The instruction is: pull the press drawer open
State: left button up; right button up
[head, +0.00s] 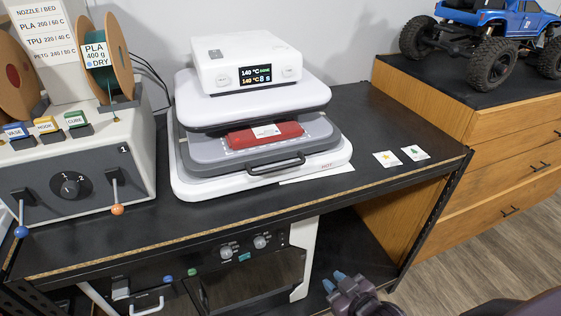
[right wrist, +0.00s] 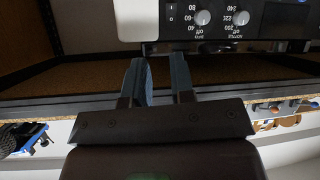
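The white heat press (head: 235,65) stands on the black table top, with its display reading 140 °C. Under its upper plate is the grey press drawer (head: 205,152), with a black bar handle (head: 277,163) on its front edge. A red folded item (head: 265,135) with a white label lies on the drawer. My right gripper (head: 336,281) is low, below the table's front edge and well apart from the handle. In the right wrist view the two fingers of my right gripper (right wrist: 159,75) are apart with nothing between them. My left gripper is not in view.
A grey control box (head: 85,160) with levers stands left of the press. Two small cards (head: 400,157) lie to its right. An oven-like appliance (head: 240,265) sits on the lower shelf. A wooden drawer cabinet (head: 510,150) with a blue crawler (head: 490,30) stands at the right.

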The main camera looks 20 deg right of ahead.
jog(key=w+a+r+m+t+y+p, duration=0.1)
jog(key=w+a+r+t+y+p, duration=0.2)
jog(key=w+r, duration=0.7)
jog(key=m+t+y, duration=0.3)
jog(key=m+t, duration=0.1)
jog(key=m, duration=1.1)
send_near(280, 167)
jog(key=shift+g, duration=0.3)
jog(key=p+x, duration=0.1)
jog(key=x, duration=0.7)
jog(key=shift+w+d+p, duration=0.15)
jog(key=shift+w+p, duration=0.2)
jog(key=shift+w, duration=0.05)
jog(key=shift+w+a+r, duration=0.15)
jog(key=shift+w+a, duration=0.1)
jog(key=shift+w, duration=0.35)
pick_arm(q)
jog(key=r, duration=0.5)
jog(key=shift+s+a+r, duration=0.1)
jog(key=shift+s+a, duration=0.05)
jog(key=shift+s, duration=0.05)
pick_arm(e)
jog(key=shift+w, duration=0.15)
